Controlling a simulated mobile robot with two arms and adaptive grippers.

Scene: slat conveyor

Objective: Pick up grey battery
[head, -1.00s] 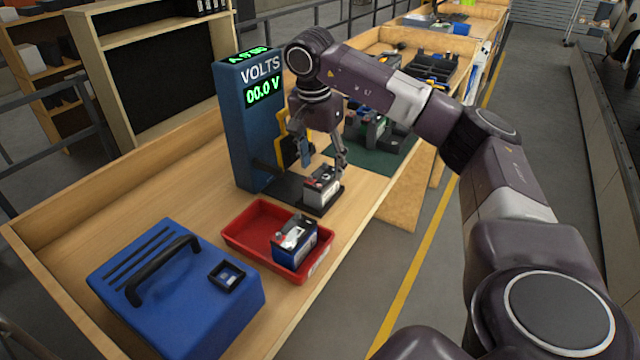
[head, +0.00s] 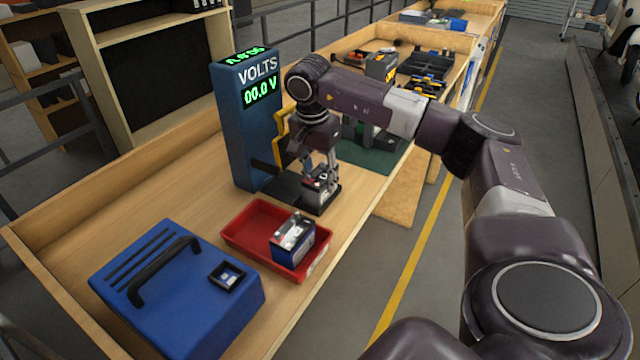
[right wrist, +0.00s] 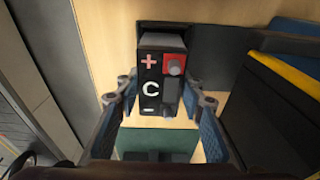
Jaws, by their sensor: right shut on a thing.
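The grey battery (head: 314,190) stands upright on the black base plate of the volt meter. In the right wrist view the battery (right wrist: 160,80) shows its dark top with a red plus, a red terminal block, a grey post and a white letter C. My right gripper (head: 319,176) has come down over it from above. Its fingers (right wrist: 165,105) are on either side of the battery and shut on it. The fingers hide part of the battery in the head view. My left gripper is not in view.
The blue volt meter (head: 247,125) reads 00.0 V just left of the battery. A red tray (head: 247,240) holds a blue and white battery (head: 292,240). A blue box with a black handle (head: 180,290) stands at the front left. A green mat (head: 370,158) lies behind.

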